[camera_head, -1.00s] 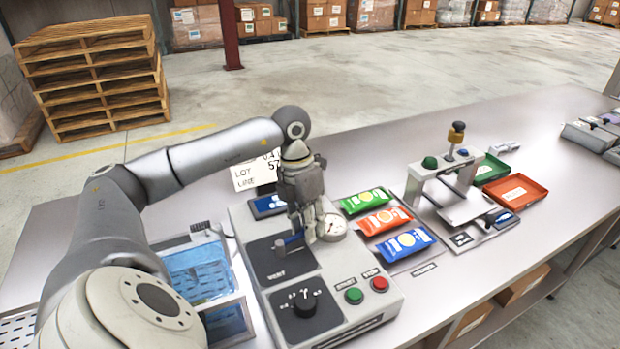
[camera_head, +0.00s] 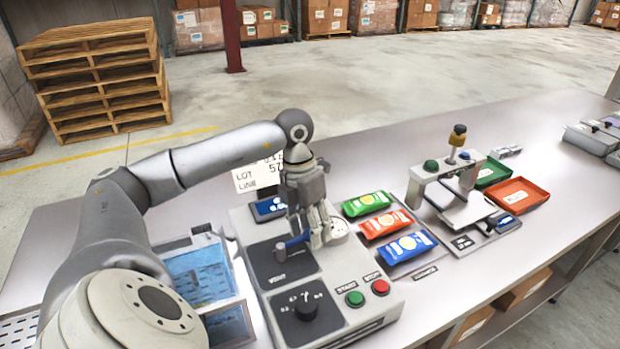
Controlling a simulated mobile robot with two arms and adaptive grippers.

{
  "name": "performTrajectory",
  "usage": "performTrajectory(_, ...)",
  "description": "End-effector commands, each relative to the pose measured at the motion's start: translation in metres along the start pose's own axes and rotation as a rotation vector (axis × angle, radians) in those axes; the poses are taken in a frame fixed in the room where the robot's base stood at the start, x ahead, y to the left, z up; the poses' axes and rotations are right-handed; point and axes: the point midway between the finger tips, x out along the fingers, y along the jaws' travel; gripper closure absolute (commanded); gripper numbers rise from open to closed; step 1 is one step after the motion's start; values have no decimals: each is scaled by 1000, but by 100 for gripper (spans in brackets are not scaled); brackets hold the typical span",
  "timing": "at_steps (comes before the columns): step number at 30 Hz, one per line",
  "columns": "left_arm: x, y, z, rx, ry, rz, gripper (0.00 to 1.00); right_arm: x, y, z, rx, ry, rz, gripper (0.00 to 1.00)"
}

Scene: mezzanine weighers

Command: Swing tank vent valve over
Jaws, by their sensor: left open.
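The vent valve (camera_head: 293,242) is a blue lever on a dark panel marked VENT, on the grey control box (camera_head: 340,268). My left gripper (camera_head: 312,246) points down at the panel, just right of the lever, and its fingers hide part of the gauge behind. The gripper is open; whether a finger touches the lever I cannot tell. The water tank (camera_head: 200,275) with blue water stands left of the box. My right gripper is not in view.
The box carries a black dial (camera_head: 306,306), a green start button (camera_head: 355,298) and a red stop button (camera_head: 380,287). Green, red and blue packets (camera_head: 386,223) lie to the right. A sealing press (camera_head: 450,185) and two trays (camera_head: 515,194) stand farther right.

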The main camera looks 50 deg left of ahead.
Motion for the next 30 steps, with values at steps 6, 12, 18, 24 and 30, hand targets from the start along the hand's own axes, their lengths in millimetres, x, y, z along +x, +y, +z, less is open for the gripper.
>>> performTrajectory(6,-12,0,1,-1,-4,1,52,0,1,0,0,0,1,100)
performTrajectory(12,-52,0,2,0,-7,0,52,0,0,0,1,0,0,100)
performTrajectory(18,-92,-1,2,1,-6,-1,52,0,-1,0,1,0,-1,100)
performTrajectory(24,-114,0,1,1,-2,-1,52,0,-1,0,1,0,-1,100)
performTrajectory(30,-120,0,0,0,0,-1,52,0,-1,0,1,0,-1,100)
